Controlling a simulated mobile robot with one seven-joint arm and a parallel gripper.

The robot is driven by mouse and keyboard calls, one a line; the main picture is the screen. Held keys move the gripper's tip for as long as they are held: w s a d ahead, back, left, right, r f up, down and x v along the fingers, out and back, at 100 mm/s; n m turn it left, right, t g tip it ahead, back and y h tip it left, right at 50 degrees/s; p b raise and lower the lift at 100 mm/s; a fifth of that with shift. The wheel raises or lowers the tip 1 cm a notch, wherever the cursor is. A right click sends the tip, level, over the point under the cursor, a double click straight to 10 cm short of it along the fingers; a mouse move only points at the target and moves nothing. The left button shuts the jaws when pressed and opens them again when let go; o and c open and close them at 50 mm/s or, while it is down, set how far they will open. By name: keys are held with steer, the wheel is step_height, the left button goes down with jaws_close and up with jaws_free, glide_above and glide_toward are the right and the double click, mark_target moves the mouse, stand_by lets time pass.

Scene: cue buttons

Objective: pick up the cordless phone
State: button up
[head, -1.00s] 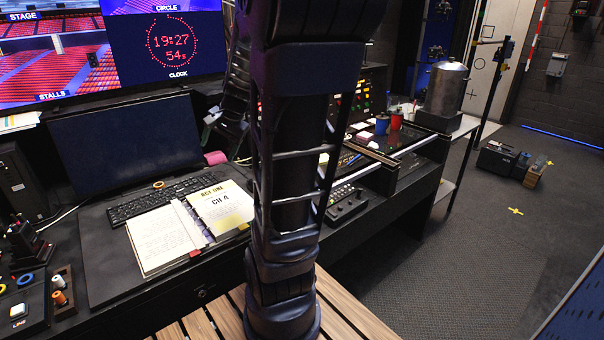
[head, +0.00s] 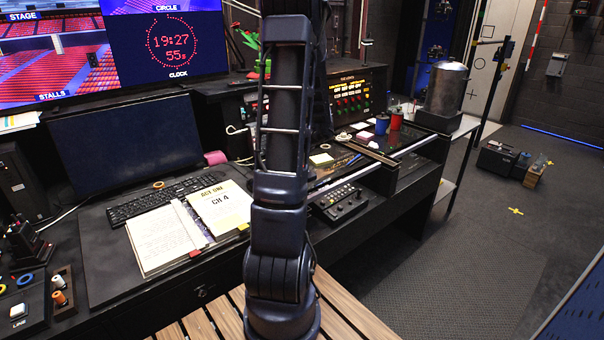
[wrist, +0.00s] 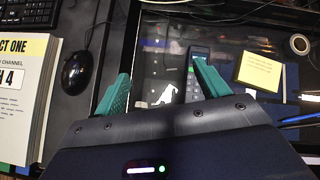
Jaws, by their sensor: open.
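A dark cordless phone (wrist: 198,53) with a small lit screen and a keypad lies on the dark glass-topped desk panel in the wrist view. My gripper (wrist: 163,84) is open, with its two teal fingers spread apart. The right finger overlaps the phone in the picture and hides part of it. Most of the gap between the fingers shows the panel with a white shape on it. I cannot tell how far above the phone the fingers are. In the head view my arm hides the phone and gripper.
A yellow sticky note (wrist: 262,70) lies right of the phone, with a tape roll (wrist: 299,45) beyond it. A mouse (wrist: 77,70) and an open script binder (head: 165,238) are to the left. A small button box (head: 342,201) sits at the desk's front edge.

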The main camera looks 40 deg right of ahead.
mark_target(311, 175)
steer(key=s+d+f+m, duration=0.1)
steer(key=d, duration=0.1)
steer(key=d+f+m+h, duration=0.1)
steer(key=d+f, duration=0.1)
steer(key=s+d+f+m, duration=0.1)
steer(key=d+f+m, duration=0.1)
steer(key=d, duration=0.1)
steer(key=shift+s, duration=0.3)
steer(key=shift+w+d+f, duration=0.15)
steer(key=shift+f, duration=0.1)
steer(key=shift+x, duration=5.05)
steer(key=shift+d, duration=0.15)
steer(key=shift+c, duration=0.4)
steer(key=c, duration=1.1)
